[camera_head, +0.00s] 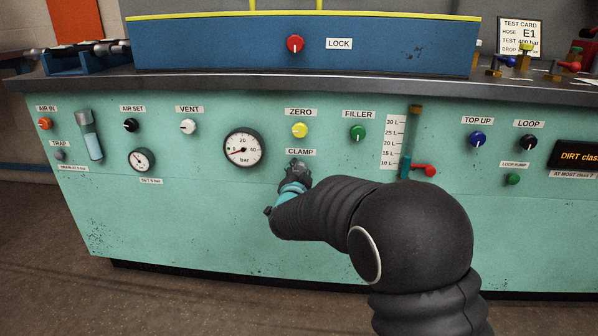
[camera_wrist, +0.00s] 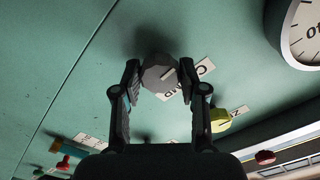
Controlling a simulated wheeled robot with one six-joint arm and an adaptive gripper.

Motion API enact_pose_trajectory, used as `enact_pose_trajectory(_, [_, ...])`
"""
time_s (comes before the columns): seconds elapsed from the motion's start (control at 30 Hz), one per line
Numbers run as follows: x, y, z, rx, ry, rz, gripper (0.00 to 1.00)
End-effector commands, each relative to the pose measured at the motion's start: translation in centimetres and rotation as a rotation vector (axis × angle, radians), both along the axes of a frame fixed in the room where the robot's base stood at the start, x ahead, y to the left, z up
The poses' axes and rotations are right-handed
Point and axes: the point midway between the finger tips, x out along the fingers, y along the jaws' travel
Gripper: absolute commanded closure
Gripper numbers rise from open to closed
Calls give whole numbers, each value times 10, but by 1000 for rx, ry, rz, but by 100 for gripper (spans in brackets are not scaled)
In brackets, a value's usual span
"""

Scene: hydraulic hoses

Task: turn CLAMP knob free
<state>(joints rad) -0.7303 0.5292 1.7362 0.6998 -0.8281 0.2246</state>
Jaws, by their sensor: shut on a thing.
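The CLAMP knob (camera_wrist: 157,70) is a grey, faceted knob with a white pointer line, seen in the wrist view. The line slants toward the white CLAMP label, partly hidden there by the knob and a finger. My gripper (camera_wrist: 159,79) has one finger on each side of the knob and is shut on it. In the head view my gripper (camera_head: 297,172) is at the green panel just below the CLAMP label (camera_head: 301,152), and it hides the knob there.
The yellow ZERO knob (camera_head: 299,130) is just above my gripper, and also shows in the wrist view (camera_wrist: 221,120). A pressure gauge (camera_head: 243,149) is to the left. The green FILLER knob (camera_head: 357,133) and a level tube (camera_head: 410,145) with a red handle (camera_head: 424,170) are to the right.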

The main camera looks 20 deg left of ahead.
Motion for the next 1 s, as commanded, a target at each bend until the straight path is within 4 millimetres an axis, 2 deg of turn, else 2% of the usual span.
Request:
enact_pose_trajectory(0.27, [0,0,1,-170,-40,1,93])
enact_pose_trajectory(1.0, [0,1,2,-850,-203,1,93])
